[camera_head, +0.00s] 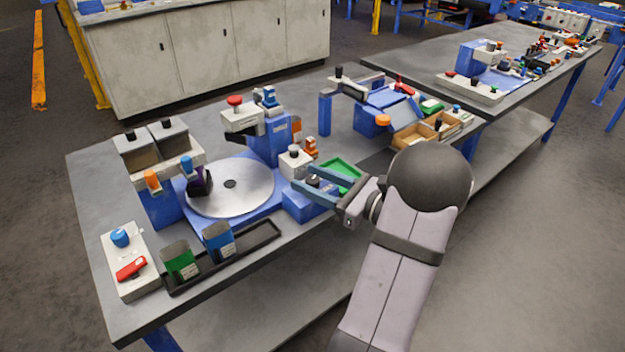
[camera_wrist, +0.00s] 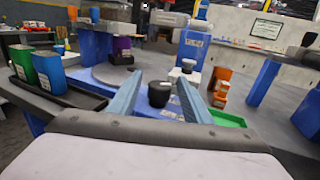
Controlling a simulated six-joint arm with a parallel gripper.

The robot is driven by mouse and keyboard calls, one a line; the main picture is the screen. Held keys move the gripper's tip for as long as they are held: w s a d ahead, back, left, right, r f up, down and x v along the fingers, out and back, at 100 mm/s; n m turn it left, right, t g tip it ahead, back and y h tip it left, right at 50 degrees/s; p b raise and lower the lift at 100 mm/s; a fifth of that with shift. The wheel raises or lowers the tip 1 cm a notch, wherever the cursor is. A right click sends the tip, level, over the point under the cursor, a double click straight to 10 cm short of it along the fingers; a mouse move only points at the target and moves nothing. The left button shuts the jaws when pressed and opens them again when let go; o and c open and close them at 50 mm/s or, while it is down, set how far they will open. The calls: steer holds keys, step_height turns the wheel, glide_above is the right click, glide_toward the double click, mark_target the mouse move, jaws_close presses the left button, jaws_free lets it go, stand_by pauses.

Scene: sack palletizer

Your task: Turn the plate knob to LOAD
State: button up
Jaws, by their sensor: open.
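The plate knob, a black round knob (camera_head: 313,181), stands on a low blue block (camera_head: 303,207) at the right of the round metal plate (camera_head: 245,203). In the wrist view the knob (camera_wrist: 160,93) appears between the two blue-grey fingers, with its dark cap visible. My gripper (camera_head: 302,176) is open, and its fingers extend left over the block on either side of the knob. I cannot tell whether either finger touches it. In the wrist view the gripper (camera_wrist: 160,79) shows nothing held. No LOAD marking or knob pointer is readable.
A blue column with a white head (camera_head: 270,140) stands behind the plate. Green (camera_head: 181,262) and blue (camera_head: 219,241) containers stand in a black tray at the front.

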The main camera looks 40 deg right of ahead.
steer(key=c, duration=1.1)
steer(key=shift+o, duration=0.2)
steer(key=shift+n+y+p, duration=0.35)
steer(key=shift+n+y, duration=0.05)
steer(key=shift+y, duration=0.2)
steer(key=n+g+y+p, duration=0.1)
steer(key=n+g+y, duration=0.1)
steer(key=shift+r+y, duration=0.1)
steer(key=shift+y, duration=0.3)
steer(key=n+g+y+p, duration=0.2)
steer(key=n+g+y, duration=0.1)
steer(key=y, duration=0.1)
steer(key=shift+n+g+p, duration=0.3)
steer(key=shift+p, duration=0.1)
steer(key=n+g+y+p, duration=0.1)
steer(key=g+p, duration=0.1)
steer(key=p, duration=0.1)
steer(key=shift+r+n+y+p, duration=0.1)
steer(key=shift+n+y+p, duration=0.2)
steer(key=shift+n+y, duration=0.1)
steer(key=shift+f+n+g+y+p, duration=0.2)
steer(key=shift+n+g+y+p, duration=0.2)
steer(key=shift+g+p, duration=0.65)
steer(key=o, duration=1.1)
steer(key=shift+c, duration=0.2)
